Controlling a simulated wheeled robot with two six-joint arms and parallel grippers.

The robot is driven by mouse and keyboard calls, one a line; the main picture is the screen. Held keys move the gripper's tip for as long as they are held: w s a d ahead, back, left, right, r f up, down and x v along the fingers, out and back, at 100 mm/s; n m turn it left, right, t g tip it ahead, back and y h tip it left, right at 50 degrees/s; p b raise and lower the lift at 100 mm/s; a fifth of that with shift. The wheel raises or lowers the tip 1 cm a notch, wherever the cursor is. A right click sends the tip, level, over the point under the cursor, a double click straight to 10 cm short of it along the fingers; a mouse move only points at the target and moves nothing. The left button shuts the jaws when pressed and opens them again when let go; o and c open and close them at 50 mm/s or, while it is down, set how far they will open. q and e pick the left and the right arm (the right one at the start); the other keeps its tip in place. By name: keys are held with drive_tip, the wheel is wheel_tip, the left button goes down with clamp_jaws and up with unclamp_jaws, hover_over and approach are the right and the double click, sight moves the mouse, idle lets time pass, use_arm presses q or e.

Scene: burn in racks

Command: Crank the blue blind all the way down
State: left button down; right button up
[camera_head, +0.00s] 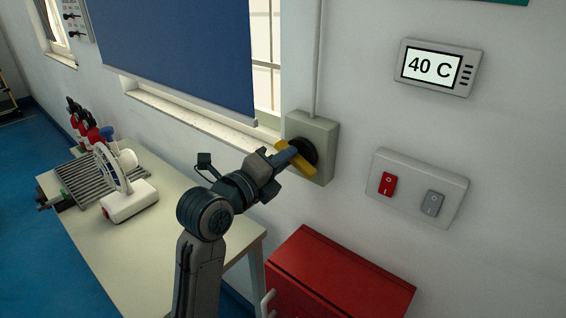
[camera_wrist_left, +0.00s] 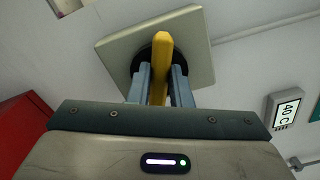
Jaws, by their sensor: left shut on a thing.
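The blue blind (camera_head: 185,50) covers most of the window, and its lower edge hangs a little above the sill. The crank is a yellow handle (camera_head: 300,160) on a black hub (camera_head: 304,150), fixed to a beige wall box (camera_head: 326,133). My left gripper (camera_head: 288,156) is at the box. In the left wrist view, its two blue-grey fingers (camera_wrist_left: 158,84) are shut on the yellow handle (camera_wrist_left: 163,50), one on each side. The beige box (camera_wrist_left: 120,48) fills the area behind the handle there. My right gripper is not in view.
A table (camera_head: 185,235) with a white fan (camera_head: 125,195) and a metal rack (camera_head: 75,183) stands at left. A red cabinet (camera_head: 340,275) stands below the box. A 40 C display (camera_head: 437,68) and a switch panel (camera_head: 418,187) are on the wall at right.

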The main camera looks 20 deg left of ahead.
use_arm(q)
drive_tip(key=shift+f, duration=0.1)
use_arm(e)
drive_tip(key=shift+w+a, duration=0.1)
use_arm(q)
drive_tip(key=shift+m, duration=0.3)
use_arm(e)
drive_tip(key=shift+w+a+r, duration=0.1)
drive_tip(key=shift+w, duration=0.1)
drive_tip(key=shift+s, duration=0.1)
use_arm(q)
drive_tip(key=c, duration=1.3)
unclamp_jaws()
drive_tip(key=shift+s, duration=0.1)
